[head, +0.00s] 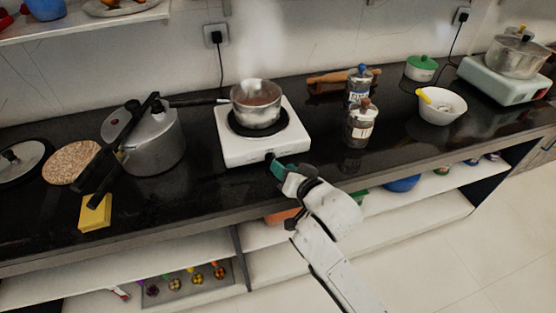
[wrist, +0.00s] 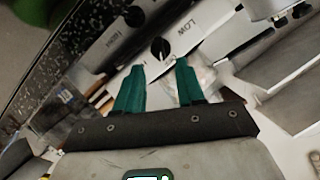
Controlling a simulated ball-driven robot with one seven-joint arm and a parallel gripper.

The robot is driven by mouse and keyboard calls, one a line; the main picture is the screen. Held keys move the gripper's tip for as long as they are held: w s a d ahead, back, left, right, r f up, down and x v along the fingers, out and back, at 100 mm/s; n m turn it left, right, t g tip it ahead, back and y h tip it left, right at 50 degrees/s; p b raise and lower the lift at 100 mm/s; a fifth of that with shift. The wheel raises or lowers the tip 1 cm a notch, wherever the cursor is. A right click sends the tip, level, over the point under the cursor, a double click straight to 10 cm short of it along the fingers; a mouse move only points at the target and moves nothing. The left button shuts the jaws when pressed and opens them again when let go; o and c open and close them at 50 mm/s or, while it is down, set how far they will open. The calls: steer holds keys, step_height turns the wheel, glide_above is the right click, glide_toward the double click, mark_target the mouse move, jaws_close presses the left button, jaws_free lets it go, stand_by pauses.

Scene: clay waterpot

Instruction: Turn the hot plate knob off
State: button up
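The white hot plate (head: 240,149) sits on the black counter, its front face near the counter's front edge. A metal pot (head: 256,108) stands on its round dark burner. My gripper (head: 272,160) is at the front of the hot plate. In the wrist view its two green fingers (wrist: 162,66) are spread apart, with the knob just beyond the tips and roughly between them. Whether a finger touches the knob cannot be told. In the head view the gripper partly hides the front face.
A pressure cooker (head: 153,143) and a yellow block (head: 95,212) are to the left. Two jars (head: 360,127) and a white bowl (head: 442,106) are to the right. A second hot plate (head: 500,80) with a pot is at far right. Open shelves (head: 300,266) run below the counter.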

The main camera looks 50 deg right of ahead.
mark_target(271, 159)
steer(key=x, duration=0.5)
steer(key=shift+w+f, duration=0.2)
steer(key=shift+w, duration=0.1)
steer(key=c, duration=0.7)
steer(key=shift+w+a+n+g+h, duration=0.1)
steer(key=shift+n+g+h, duration=0.4)
steer(key=shift+n, duration=0.5)
steer(key=shift+w+a+n+g+h, duration=0.1)
steer(key=shift+n+g+h, duration=0.35)
steer(key=shift+n, duration=0.55)
jaws_close()
steer(key=shift+s, duration=0.1)
steer(key=o, duration=0.7)
jaws_free()
